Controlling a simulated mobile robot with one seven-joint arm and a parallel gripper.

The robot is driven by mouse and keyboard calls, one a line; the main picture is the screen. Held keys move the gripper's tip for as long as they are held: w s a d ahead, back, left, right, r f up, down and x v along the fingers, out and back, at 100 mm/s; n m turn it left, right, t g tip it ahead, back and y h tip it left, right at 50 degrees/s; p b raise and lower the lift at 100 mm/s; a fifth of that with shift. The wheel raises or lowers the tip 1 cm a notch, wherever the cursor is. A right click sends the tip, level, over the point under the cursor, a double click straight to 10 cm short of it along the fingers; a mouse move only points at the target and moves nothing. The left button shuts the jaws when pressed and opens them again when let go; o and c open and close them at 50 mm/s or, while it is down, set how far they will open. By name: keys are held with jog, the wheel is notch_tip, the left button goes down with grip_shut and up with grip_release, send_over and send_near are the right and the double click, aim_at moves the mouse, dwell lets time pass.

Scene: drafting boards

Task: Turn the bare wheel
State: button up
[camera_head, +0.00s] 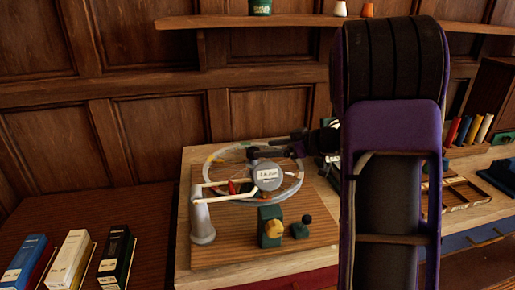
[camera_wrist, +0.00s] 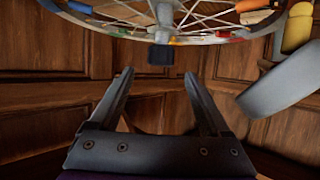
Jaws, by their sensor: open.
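A spoked wheel (camera_head: 206,170) with coloured pieces along its pale rim lies nearly flat above a wooden board at the middle of the head view. A round grey part with a white label (camera_head: 268,174) covers part of it. In the wrist view the wheel (camera_wrist: 225,37) spans the top, with spokes and orange, red, green and blue pieces. A dark block (camera_wrist: 160,55) hangs below its rim, in line with the gap between my fingers. My gripper (camera_wrist: 158,76) is open, with nothing seen between its fingers. In the head view my arm partly hides the gripper end, close to the wheel's right side.
A grey post (camera_head: 201,222) with pale rods stands left of the wheel. A shelf (camera_head: 235,20) runs above.

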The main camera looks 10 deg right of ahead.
jog(key=p+v, duration=0.1)
jog(key=v, duration=1)
jog(key=shift+s+d, duration=0.2)
jog(key=shift+s, duration=0.1)
jog(key=shift+w, duration=0.1)
